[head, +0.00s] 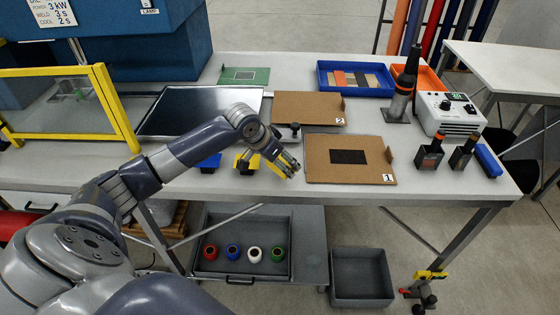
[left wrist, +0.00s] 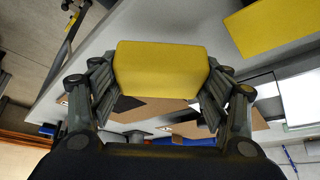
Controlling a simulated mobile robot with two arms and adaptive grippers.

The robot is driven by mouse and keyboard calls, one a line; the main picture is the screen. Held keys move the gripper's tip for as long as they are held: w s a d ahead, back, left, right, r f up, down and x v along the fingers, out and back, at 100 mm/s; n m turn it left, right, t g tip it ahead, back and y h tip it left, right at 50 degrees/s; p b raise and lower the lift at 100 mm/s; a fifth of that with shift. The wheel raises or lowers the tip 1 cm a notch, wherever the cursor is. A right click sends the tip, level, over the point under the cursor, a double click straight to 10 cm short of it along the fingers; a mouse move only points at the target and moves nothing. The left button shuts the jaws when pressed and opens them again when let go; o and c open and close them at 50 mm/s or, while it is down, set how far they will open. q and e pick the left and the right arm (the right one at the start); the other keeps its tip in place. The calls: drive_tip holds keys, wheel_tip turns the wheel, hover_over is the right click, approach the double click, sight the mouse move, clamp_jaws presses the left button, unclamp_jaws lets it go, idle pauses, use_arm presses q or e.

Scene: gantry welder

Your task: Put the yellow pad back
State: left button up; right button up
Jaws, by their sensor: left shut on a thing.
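My left gripper (head: 287,164) is shut on a yellow pad (left wrist: 160,68), a block gripped between both fingers in the left wrist view. In the head view the gripper is over the front of the table, just left of the front cardboard sheet marked 1 (head: 318,171); the fingers largely hide the pad there. Another yellow piece (head: 245,161) shows beside my left wrist, partly covered by the arm. A yellow surface also shows at the upper right of the left wrist view (left wrist: 265,27). My right gripper is not in view.
A cardboard sheet marked 2 (head: 309,98) lies behind. Black-handled tools (head: 430,153), a white control box (head: 450,117) and a blue tray (head: 330,88) stand to the right and back. A yellow-framed guard (head: 110,108) stands left.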

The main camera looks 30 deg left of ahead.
use_arm(q)
drive_tip(key=shift+w+a, duration=0.45)
drive_tip(key=shift+w, duration=0.15)
drive_tip(key=shift+w+a, duration=0.25)
drive_tip(key=shift+w+a+f, duration=0.1)
drive_tip(key=shift+f, duration=0.05)
drive_tip(key=shift+f+p, duration=0.35)
drive_tip(key=shift+p, duration=0.05)
wheel_tip(320, 180, down, 2)
drive_tip(key=shift+f+p, duration=0.1)
drive_tip(key=shift+p, duration=0.35)
drive_tip(key=shift+f, duration=0.25)
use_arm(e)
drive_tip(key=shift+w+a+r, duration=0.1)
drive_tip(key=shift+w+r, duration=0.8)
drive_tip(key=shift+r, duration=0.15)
use_arm(q)
drive_tip(key=shift+f, duration=0.15)
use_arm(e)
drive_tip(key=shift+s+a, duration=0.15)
